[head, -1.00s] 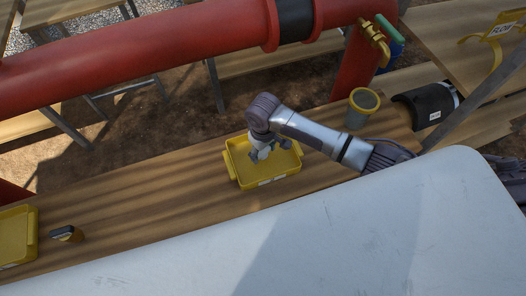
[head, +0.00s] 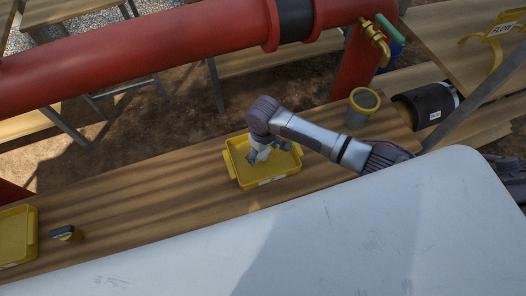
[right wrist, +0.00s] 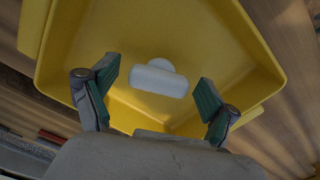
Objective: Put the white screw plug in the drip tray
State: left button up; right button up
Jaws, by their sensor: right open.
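The white screw plug (right wrist: 158,80) shows in the right wrist view, in the yellow tray (right wrist: 215,50) and between my fingertips, with a gap on each side. The same yellow tray (head: 240,176) stands on the wooden bench in the head view, under my right gripper (head: 263,156). In the right wrist view my right gripper (right wrist: 158,90) is open, its two green-padded fingers apart over the tray. In the head view the gripper hides part of the tray, and I cannot make out the plug clearly. My left gripper is not in view.
A second yellow tray (head: 16,238) stands at the bench's left end, with a small black-and-yellow object (head: 67,233) beside it. A grey bucket (head: 362,107) with a yellow rim stands right of my gripper. A red pipe (head: 150,55) runs behind the bench.

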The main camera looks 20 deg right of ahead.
notch_tip(320, 180, up, 12)
jog(key=shift+p, duration=0.3)
dwell(0.6)
